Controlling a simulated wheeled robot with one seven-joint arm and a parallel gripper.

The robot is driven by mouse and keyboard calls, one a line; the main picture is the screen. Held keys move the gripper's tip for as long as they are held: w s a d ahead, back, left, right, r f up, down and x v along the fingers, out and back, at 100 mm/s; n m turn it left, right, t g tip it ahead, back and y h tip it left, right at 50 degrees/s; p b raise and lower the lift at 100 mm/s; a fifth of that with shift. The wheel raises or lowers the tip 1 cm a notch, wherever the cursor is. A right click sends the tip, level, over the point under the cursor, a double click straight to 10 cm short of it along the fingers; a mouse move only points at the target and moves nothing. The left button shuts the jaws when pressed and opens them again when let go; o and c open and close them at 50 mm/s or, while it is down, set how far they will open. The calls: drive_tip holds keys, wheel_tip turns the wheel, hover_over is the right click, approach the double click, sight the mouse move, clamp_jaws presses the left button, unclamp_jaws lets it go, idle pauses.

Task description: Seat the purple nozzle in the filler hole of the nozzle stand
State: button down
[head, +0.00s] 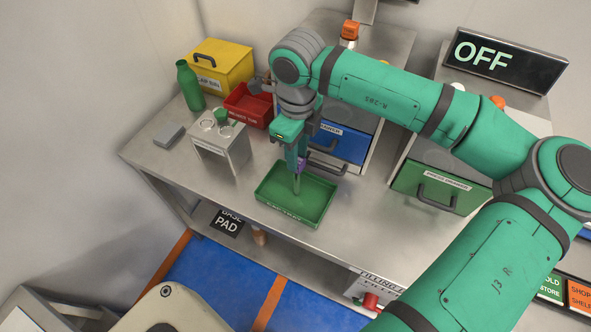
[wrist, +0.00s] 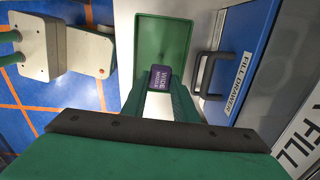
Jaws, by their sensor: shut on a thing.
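The purple nozzle (head: 302,163) is held in my gripper (head: 300,158) above the green tray. In the wrist view the nozzle (wrist: 160,78) shows its purple labelled face, "WIDE NOZZLE", between the two fingers of my gripper (wrist: 158,92). A thin pale tube hangs below the gripper in the head view, over the tray. The nozzle stand (head: 236,157) is a pale box-like stand on the table, left of my gripper. Its top has round openings, and a green piece (head: 221,117) stands at one of them. The stand is apart from the nozzle.
The green tray (head: 265,196) lies below my gripper. A blue drawer (head: 343,146) with a protruding handle is close on its right. A red bin (head: 247,103), yellow bin (head: 228,62), green bottle (head: 189,86) and grey block (head: 169,134) surround the stand. Table between tray and stand is clear.

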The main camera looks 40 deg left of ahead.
wheel_tip(320, 180, up, 8)
drive_tip(key=shift+f, duration=0.15)
idle(1.0)
